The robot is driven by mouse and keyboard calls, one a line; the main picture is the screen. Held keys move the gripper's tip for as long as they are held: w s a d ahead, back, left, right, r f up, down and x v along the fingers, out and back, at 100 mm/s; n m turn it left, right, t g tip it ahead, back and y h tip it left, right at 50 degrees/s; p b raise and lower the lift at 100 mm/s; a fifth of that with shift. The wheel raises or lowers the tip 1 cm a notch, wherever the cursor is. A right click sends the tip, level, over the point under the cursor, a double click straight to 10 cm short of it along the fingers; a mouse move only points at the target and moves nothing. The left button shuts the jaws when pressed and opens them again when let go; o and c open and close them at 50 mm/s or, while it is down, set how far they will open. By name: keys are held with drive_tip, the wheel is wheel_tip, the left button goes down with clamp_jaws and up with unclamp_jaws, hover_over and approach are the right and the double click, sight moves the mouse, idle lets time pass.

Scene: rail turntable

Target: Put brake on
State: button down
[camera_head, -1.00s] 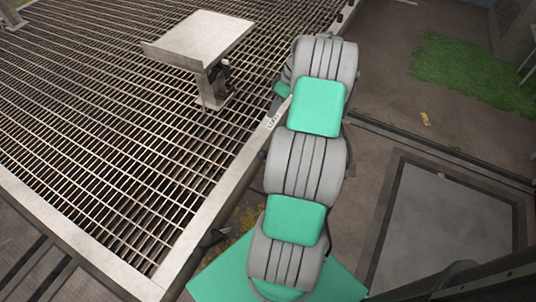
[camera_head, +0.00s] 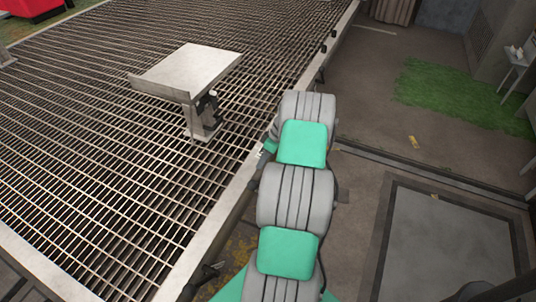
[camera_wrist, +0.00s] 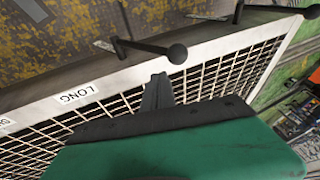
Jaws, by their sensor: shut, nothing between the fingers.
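In the wrist view, my gripper (camera_wrist: 158,80) is shut and empty, over the edge of the grated deck. A black ball-ended lever (camera_wrist: 150,47) sticks out from the deck's side just beyond the fingertips; a small gap seems to lie between them. A second black lever (camera_wrist: 255,8) stands further right along the same edge, cut by the top of the picture. No brake label is readable.
The grated deck (camera_head: 110,130) fills the left of the head view. A metal stand with a tilted plate (camera_head: 190,70) rises from it. A dark lever (camera_head: 205,278) shows at the deck's near edge. The floor right of my arm is mostly clear, with a grey floor panel (camera_head: 450,245).

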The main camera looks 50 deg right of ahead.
sight(254, 185)
drive_tip(key=shift+s+a+f, duration=0.2)
drive_tip(key=shift+a+f, duration=0.6)
drive_tip(key=shift+s+a+f, duration=0.15)
drive_tip(key=shift+a+f, duration=0.65)
